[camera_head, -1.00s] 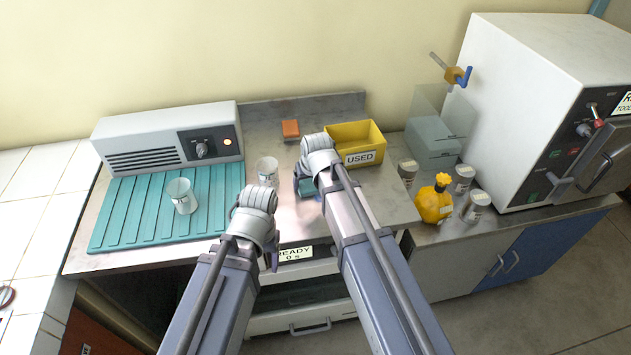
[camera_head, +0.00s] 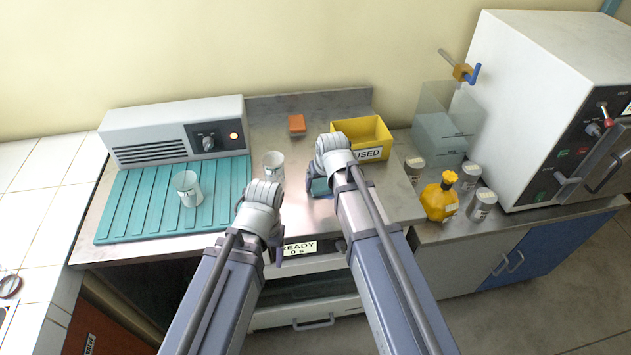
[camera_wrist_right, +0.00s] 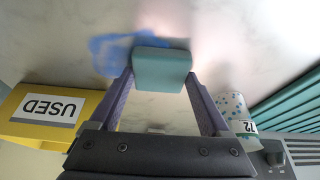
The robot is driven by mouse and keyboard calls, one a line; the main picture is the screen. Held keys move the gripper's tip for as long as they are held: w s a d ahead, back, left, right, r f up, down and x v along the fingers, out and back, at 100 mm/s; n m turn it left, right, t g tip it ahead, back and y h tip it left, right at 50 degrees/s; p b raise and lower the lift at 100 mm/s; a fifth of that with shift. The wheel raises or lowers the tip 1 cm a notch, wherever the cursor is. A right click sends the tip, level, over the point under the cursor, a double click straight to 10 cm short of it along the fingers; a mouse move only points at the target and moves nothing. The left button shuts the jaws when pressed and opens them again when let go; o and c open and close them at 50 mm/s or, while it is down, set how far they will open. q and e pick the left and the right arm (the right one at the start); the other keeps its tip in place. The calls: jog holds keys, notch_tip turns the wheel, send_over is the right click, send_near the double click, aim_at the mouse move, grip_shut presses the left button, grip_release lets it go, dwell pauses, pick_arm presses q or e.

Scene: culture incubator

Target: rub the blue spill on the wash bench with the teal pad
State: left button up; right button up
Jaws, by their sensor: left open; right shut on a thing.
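My right gripper (camera_head: 322,186) is shut on the teal pad (camera_wrist_right: 162,70), low over the metal wash bench (camera_head: 296,222). The pad also shows beside the right wrist in the head view (camera_head: 319,188). In the right wrist view the blue spill (camera_wrist_right: 108,46) is a smeared patch on the bench, left of and behind the pad, which overlaps its right part in the picture. I cannot tell whether the pad touches the surface. In the head view my right arm hides the spill. My left gripper (camera_head: 274,252) is open and empty near the bench's front edge.
A yellow USED bin (camera_head: 378,130) stands right of the pad, and a cup (camera_head: 273,166) left of it. An orange block (camera_head: 297,124) lies behind. A teal ribbed mat (camera_head: 145,205) with another cup (camera_head: 188,189) and a grey-white box (camera_head: 150,118) occupy the left.

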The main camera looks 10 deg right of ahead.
jog(key=shift+d, duration=0.9)
jog(key=shift+w+d, duration=0.15)
jog(key=shift+d, duration=1.6)
jog(key=shift+d, duration=0.1)
jog(key=shift+d, duration=1.6)
jog(key=shift+s, duration=0.85)
